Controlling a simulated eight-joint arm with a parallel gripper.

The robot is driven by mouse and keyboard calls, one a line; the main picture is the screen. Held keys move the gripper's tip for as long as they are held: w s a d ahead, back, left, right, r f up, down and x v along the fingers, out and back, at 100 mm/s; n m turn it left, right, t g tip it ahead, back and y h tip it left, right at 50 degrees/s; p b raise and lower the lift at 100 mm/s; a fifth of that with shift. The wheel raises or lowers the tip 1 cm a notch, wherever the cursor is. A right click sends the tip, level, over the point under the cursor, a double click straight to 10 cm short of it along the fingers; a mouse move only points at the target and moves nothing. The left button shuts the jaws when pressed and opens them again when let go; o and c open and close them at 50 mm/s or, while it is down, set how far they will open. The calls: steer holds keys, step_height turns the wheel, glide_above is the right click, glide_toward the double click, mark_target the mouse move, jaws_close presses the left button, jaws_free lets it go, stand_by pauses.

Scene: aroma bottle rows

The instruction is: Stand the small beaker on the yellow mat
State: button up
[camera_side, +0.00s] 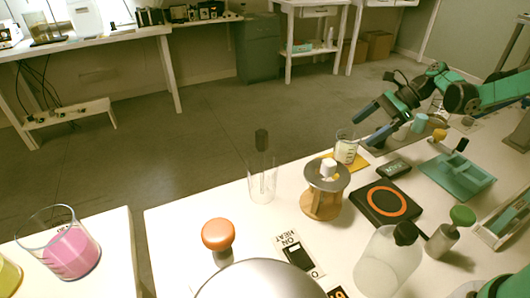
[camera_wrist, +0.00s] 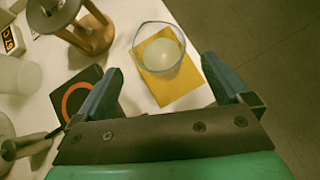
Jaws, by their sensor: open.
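The small beaker (camera_side: 346,148) is clear glass with pale yellowish contents. It stands upright on the yellow mat (camera_side: 360,163) near the far edge of the white table. In the wrist view the beaker (camera_wrist: 158,52) sits over the upper part of the mat (camera_wrist: 187,92), its rim reaching a little past the mat's edge. My gripper (camera_side: 368,124) is open and empty, to the right of the beaker in the side view. In the wrist view its two fingers (camera_wrist: 161,70) are spread wide, with the beaker ahead of the gap and apparently untouched.
A round wooden stand (camera_side: 325,190) and a black plate with an orange ring (camera_side: 387,204) are close to the mat. A tall glass (camera_side: 262,180) stands left, a clear bottle (camera_side: 388,262) in front. A teal tray (camera_side: 457,177) lies right. Floor lies beyond the table edge.

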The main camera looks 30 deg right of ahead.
steer(key=v, duration=0.8)
steer(key=s+a+n+t+h, duration=0.2)
steer(key=s+a+n+h, duration=0.2)
steer(key=a+n, duration=0.3)
steer(key=s+a+n+t+h, duration=0.1)
steer(key=s+a+n+h, duration=0.3)
steer(key=n, duration=1.1)
steer(key=s+a, duration=0.2)
steer(key=a, duration=0.1)
steer(key=shift+a+r+t, duration=0.25)
steer(key=shift+t, duration=0.15)
